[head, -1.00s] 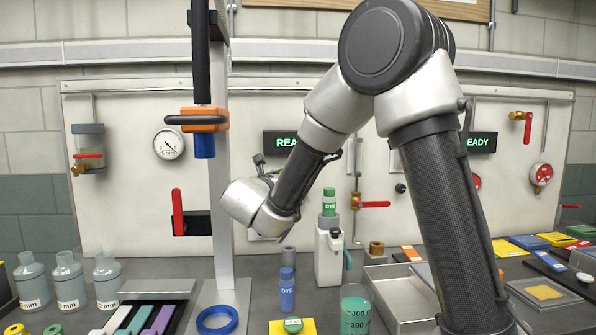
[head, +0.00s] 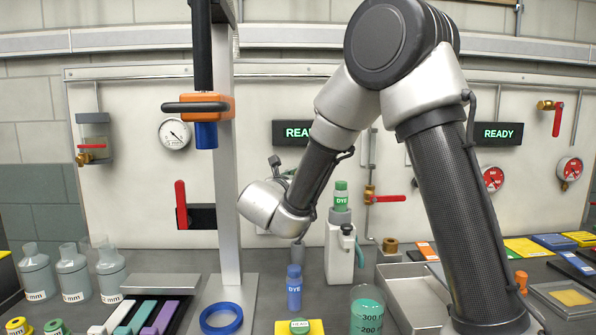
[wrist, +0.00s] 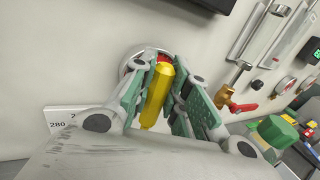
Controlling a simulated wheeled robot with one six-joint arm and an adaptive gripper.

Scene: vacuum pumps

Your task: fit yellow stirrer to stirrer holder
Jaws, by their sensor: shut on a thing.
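In the wrist view, my gripper (wrist: 160,92) is shut on the yellow stirrer (wrist: 157,95), a smooth yellow rod between its green-padded fingers. Behind the rod's far end is a round, silver-rimmed thing with red inside (wrist: 165,57) by the pale wall panel. I cannot tell whether the rod touches it. In the head view, my gripper's fingers and the stirrer are hidden behind my wrist. I cannot tell for sure which thing is the stirrer holder. An orange clamp (head: 221,108) with a blue lower part (head: 206,135) is on a tall stand at left.
A red lever (head: 181,205) and a dial gauge (head: 175,134) are on the wall panel. A blue dye bottle (head: 294,288), a white dispenser (head: 339,255) and a green beaker (head: 367,318) stand on the bench. In the wrist view, a brass valve (wrist: 226,97) is right of my fingers.

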